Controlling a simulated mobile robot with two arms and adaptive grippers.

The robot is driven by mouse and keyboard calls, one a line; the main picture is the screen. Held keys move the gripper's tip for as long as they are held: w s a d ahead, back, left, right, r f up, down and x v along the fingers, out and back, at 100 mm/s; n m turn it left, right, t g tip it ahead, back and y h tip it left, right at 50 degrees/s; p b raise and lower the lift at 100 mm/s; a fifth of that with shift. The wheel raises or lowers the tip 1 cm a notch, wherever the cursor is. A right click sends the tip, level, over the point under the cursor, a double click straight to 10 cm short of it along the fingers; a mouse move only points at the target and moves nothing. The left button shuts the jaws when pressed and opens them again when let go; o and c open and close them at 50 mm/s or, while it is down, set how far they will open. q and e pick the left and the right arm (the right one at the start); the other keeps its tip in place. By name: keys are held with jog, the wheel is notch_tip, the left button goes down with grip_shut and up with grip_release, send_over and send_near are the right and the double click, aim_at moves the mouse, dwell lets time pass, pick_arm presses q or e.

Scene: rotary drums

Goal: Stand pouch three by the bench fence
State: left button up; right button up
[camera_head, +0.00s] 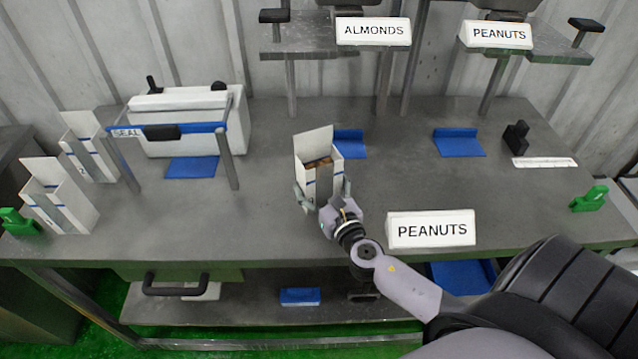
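An open white pouch (314,158) with a blue stripe stands upright near the middle of the bench, with brown contents showing at its mouth. My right gripper (325,197) has a finger on each side of its lower part and appears closed on it. I cannot tell whether its base touches the bench, and its number is not readable. Two similar white pouches stand upright at the left end, a rear one (88,148) and a front one (58,198). No fence can be clearly made out. My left gripper is not in view.
A white sealer (190,105) with a SEAL label stands at the back left. A PEANUTS sign (431,229) stands right of my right gripper. Blue plates (459,143) lie towards the back. Green blocks (590,199) sit at both ends. Bench between the sealer and the held pouch is clear.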

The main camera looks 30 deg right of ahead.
jog(key=o, duration=1.5)
